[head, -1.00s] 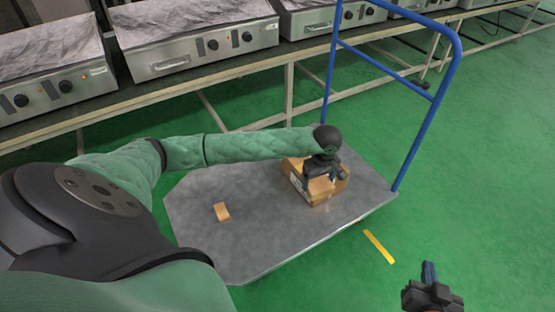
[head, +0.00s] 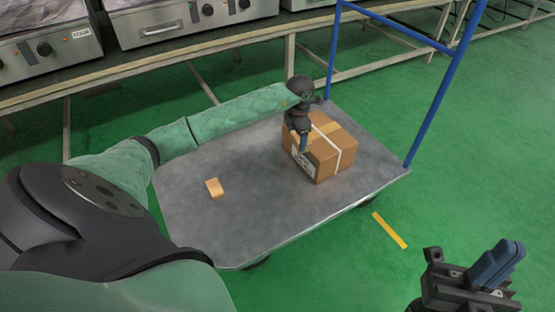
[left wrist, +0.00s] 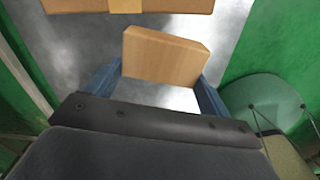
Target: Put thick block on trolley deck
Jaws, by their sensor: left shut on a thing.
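A wooden block (left wrist: 165,58) sits between the blue fingers of my left gripper (left wrist: 158,85) in the left wrist view. In the head view my left gripper (head: 303,148) is at the left side of a taped cardboard box, over the trolley deck (head: 240,215); I cannot make out the held block there. A smaller-looking wooden block (head: 214,188) lies on the left part of the grey deck. My right gripper (head: 494,266) is at the lower right, clear of the trolley, its fingers together and empty.
The cardboard box (head: 332,152) stands on the deck's right part and also shows at the top of the left wrist view (left wrist: 90,5). A blue handle (head: 440,105) rises at the right end. A bench (head: 190,72) with steel heaters runs behind. Bare deck lies between small block and box.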

